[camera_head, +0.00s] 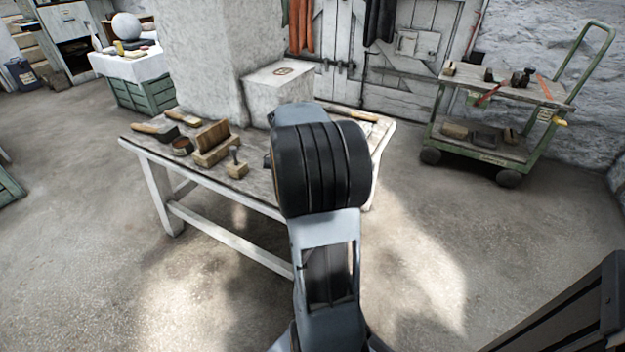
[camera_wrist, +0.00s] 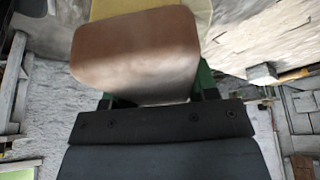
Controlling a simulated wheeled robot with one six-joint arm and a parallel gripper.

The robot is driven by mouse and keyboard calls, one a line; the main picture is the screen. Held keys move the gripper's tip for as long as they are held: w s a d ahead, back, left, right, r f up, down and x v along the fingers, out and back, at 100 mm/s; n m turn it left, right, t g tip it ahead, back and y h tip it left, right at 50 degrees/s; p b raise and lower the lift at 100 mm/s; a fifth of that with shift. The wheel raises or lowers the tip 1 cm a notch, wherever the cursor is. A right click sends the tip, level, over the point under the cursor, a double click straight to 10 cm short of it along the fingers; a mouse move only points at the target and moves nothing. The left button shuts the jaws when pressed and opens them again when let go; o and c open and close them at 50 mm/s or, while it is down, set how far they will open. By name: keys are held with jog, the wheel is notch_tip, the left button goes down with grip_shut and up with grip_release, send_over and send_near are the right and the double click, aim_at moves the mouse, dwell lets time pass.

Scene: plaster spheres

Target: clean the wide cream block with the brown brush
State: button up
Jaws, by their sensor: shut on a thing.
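A wide cream block (camera_head: 268,100) stands on the wooden table beside the pale pillar, with a brownish mark on its top. My gripper (camera_wrist: 158,95) is shut on the brown brush (camera_wrist: 135,55), which fills the top middle of the wrist view. A yellowish part (camera_wrist: 200,12) shows behind the brush's brown face; I cannot tell whether it belongs to the brush. In the head view my arm hides the gripper, the brush and part of the table. I cannot tell whether the brush touches the block.
A green trolley (camera_head: 480,150) with tools stands at the right. The floor in front is clear.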

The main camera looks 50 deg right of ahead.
jog(key=shift+s+d, duration=0.25)
jog(key=shift+d, duration=0.2)
jog(key=shift+a, duration=0.15)
jog(key=shift+w+a, duration=0.55)
jog(key=shift+a, duration=0.35)
jog(key=shift+w+a, duration=0.55)
jog(key=shift+a, duration=0.35)
jog(key=shift+d, duration=0.1)
jog(key=shift+s+d+r+p, duration=0.2)
jog(key=shift+s+d+r, duration=0.15)
jog(key=shift+d, duration=0.1)
jog(key=shift+s+d+r+p, duration=0.2)
jog(key=shift+d+r, duration=0.15)
jog(key=shift+d, duration=0.1)
jog(key=shift+s, duration=0.1)
